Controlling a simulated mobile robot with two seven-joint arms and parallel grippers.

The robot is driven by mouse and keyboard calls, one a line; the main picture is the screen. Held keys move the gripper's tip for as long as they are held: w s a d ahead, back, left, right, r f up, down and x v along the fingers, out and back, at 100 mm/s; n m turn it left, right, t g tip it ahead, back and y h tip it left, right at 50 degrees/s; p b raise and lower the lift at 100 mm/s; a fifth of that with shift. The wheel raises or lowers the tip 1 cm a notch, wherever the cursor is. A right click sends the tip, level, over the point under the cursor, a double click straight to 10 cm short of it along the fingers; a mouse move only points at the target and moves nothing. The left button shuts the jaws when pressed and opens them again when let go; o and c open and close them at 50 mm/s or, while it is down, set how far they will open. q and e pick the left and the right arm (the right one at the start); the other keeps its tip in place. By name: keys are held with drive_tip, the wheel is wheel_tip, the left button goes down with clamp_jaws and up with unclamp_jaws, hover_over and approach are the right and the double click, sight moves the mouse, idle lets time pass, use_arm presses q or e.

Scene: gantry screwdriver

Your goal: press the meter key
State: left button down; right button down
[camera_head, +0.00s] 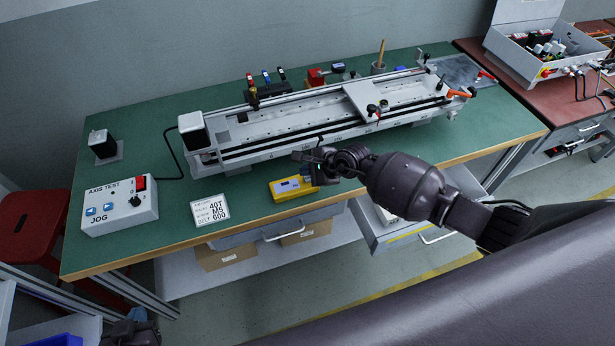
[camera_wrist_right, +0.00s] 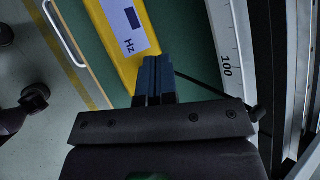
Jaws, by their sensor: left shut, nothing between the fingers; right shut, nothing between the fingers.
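The meter (camera_head: 288,187) is a yellow box with a pale face, lying on the green bench near its front edge. In the right wrist view the meter (camera_wrist_right: 118,30) shows a dark display and the letters "Hz". Its key is not visible; the gripper covers the meter's near end there. My right gripper (camera_head: 309,178) is shut and empty at the meter's right end. Its blue-grey fingertips (camera_wrist_right: 153,62) overlap the meter's edge; I cannot tell whether they touch. My left gripper (camera_head: 130,332) is low at the left, below the bench, dark and partly cut off.
A long linear gantry (camera_head: 290,115) stands behind the meter. A white card (camera_head: 210,209) and an axis test jog box (camera_head: 120,205) are to the left. A grey toolbox (camera_head: 535,50) stands on the red bench at right. The green bench is clear between card and meter.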

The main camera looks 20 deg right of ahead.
sight(308, 179)
drive_tip(key=shift+f, duration=0.15)
idle(0.5)
drive_tip(key=shift+f+b, duration=0.3)
drive_tip(key=shift+b, duration=0.05)
drive_tip(key=shift+f, duration=0.2)
idle(0.6)
drive_tip(key=shift+r, duration=0.1)
drive_tip(key=shift+r+p, duration=0.45)
drive_tip(key=shift+r, duration=0.15)
wheel_tip(308, 179, up, 6)
drive_tip(key=p, duration=0.5)
idle(0.7)
